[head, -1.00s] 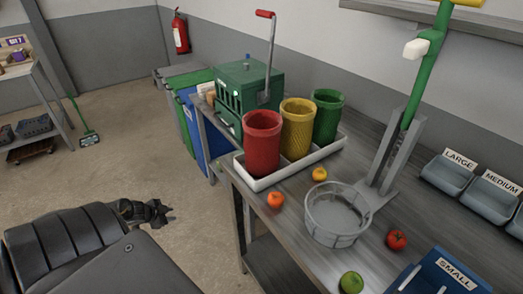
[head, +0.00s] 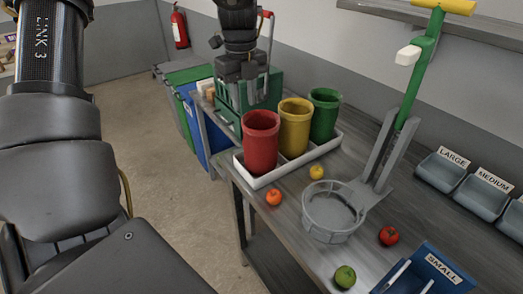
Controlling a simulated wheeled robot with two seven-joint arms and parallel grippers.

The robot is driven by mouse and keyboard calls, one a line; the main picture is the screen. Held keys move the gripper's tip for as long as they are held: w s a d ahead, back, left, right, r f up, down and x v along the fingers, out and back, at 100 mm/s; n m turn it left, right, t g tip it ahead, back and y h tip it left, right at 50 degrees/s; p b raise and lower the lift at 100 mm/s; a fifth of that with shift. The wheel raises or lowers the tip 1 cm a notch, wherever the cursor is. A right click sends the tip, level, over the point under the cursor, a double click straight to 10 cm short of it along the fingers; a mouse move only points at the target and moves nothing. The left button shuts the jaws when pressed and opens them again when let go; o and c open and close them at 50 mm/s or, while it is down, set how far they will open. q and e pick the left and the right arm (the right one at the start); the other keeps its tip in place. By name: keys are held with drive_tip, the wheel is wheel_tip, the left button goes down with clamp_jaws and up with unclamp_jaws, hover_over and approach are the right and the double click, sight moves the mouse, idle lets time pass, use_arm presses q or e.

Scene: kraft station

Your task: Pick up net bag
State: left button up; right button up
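No item is clearly recognisable as a loose net bag. Three tall open cylinders with textured sides, red (head: 261,143), yellow (head: 294,128) and green (head: 324,114), stand upright in a white tray (head: 266,181); they may be linked to the net bags, but I cannot tell. My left gripper (head: 240,72) hangs at the top middle, in front of the green machine box, behind and above the red cylinder in the picture. It hides part of the box. My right gripper is out of view.
A round clear basket (head: 333,229) stands by a green press stand (head: 418,82). An orange (head: 273,197), a yellow fruit (head: 316,172), a tomato (head: 389,235) and a green fruit (head: 345,277) lie around it. A blue SMALL bin (head: 436,268) is front right. The green machine (head: 268,92) is behind.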

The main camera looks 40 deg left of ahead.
use_arm(q)
drive_tip(key=p, duration=0.1)
hover_over(245, 140)
wheel_tip(245, 140, down, 6)
drive_tip(key=shift+d+r, duration=0.1)
drive_tip(key=shift+r, duration=0.1)
drive_tip(key=shift+f, duration=0.2)
wheel_tip(245, 140, down, 5)
drive_tip(key=p, duration=0.2)
drive_tip(key=shift+r+p, duration=0.1)
drive_tip(key=shift+p, duration=0.2)
drive_tip(key=shift+s, duration=0.1)
clamp_jaws()
